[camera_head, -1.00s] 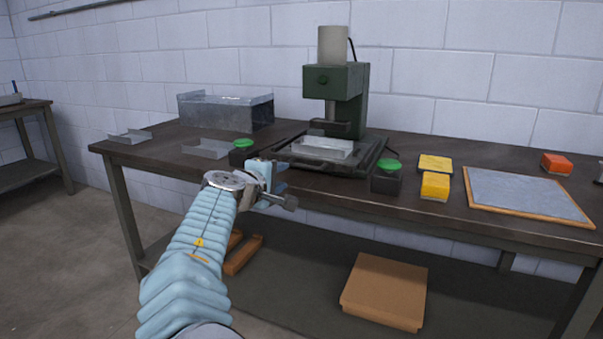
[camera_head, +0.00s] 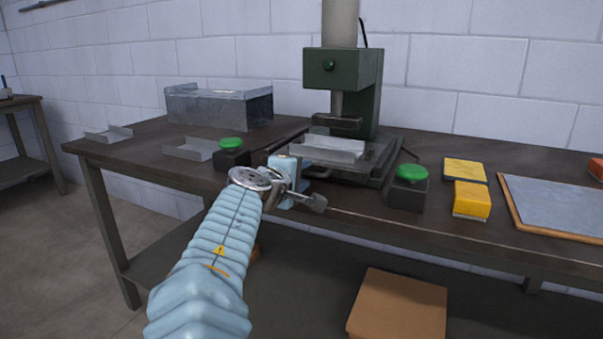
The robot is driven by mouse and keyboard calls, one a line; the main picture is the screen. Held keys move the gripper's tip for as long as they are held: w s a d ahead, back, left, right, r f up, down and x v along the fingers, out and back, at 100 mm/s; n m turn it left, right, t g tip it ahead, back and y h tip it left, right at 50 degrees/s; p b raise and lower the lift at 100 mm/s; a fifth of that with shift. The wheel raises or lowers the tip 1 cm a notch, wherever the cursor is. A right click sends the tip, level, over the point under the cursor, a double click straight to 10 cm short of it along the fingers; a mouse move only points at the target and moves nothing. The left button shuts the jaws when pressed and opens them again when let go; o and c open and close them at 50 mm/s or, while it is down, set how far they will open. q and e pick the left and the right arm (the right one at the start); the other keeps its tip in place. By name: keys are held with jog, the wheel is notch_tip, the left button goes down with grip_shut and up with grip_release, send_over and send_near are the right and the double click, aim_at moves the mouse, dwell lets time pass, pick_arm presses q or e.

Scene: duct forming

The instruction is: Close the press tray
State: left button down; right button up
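The green press (camera_head: 343,70) stands at the back of the workbench. Its dark tray (camera_head: 375,170) sits low at the front of the press, sticking out toward me. A bent bright metal piece (camera_head: 330,148) lies on the tray, below the press head.
Green-topped button boxes stand left (camera_head: 231,150) and right (camera_head: 409,188) of the tray. Yellow blocks (camera_head: 471,198) and a wood-edged metal sheet (camera_head: 560,205) lie to the right. Metal channels (camera_head: 192,149) and a large duct piece (camera_head: 219,106) are at left. A cardboard box (camera_head: 398,305) is below.

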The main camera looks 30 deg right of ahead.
jog(key=shift+c, duration=0.3)
grip_shut()
jog(key=x, duration=0.2)
jog(key=r+x, duration=0.1)
jog(key=x, duration=0.1)
jog(key=shift+w+d, duration=0.2)
jog(key=shift+d, duration=0.05)
jog(key=shift+r, duration=0.1)
jog(key=shift+o, duration=0.3)
grip_release()
